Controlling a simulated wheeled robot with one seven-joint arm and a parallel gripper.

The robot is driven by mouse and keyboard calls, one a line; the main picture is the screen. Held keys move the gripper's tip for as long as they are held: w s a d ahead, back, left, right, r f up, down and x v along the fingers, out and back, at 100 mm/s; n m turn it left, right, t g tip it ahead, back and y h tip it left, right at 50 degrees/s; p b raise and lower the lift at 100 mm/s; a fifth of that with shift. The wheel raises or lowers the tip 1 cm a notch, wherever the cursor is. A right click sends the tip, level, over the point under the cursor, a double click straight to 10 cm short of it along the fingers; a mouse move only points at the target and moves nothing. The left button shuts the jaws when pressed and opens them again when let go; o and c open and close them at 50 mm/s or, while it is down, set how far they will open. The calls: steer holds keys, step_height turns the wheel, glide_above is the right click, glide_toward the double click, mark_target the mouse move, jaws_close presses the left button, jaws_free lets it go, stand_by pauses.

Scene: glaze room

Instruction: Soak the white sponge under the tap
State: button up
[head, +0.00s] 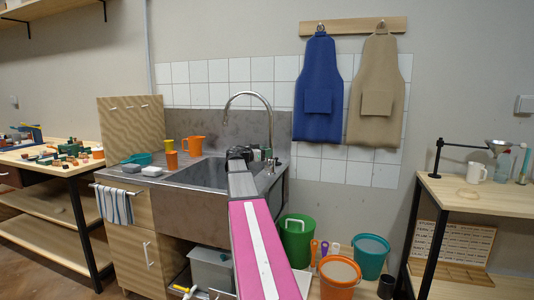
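A pale grey-white block (152,171), which looks like the white sponge, lies on the steel counter left of the sink. A smaller greyish block (131,168) lies just left of it; I cannot tell clearly what it is. The tall arched tap (250,94) stands at the back of the sink (205,174), its spout pointing down. I cannot make out any water running. My gripper (240,153) is over the right part of the sink, close to the tap and well right of the pale block. My arm hides its fingers, so any opening or held thing is hidden.
Orange jug (194,145), orange cup (171,160), yellow cup (169,146) and teal dish (140,159) stand on the counter left of the basin. A striped towel (115,205) hangs in front. Buckets, including a green one (297,240), stand right of the sink unit.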

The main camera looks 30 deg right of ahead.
steer(key=shift+d, duration=0.4)
steer(key=shift+c, duration=0.3)
jaws_close()
steer(key=shift+w, duration=0.1)
steer(key=shift+w+a+n+h, duration=0.35)
steer(key=shift+a+n+h, duration=0.05)
steer(key=shift+n, duration=0.2)
steer(key=shift+o, duration=0.3)
jaws_free()
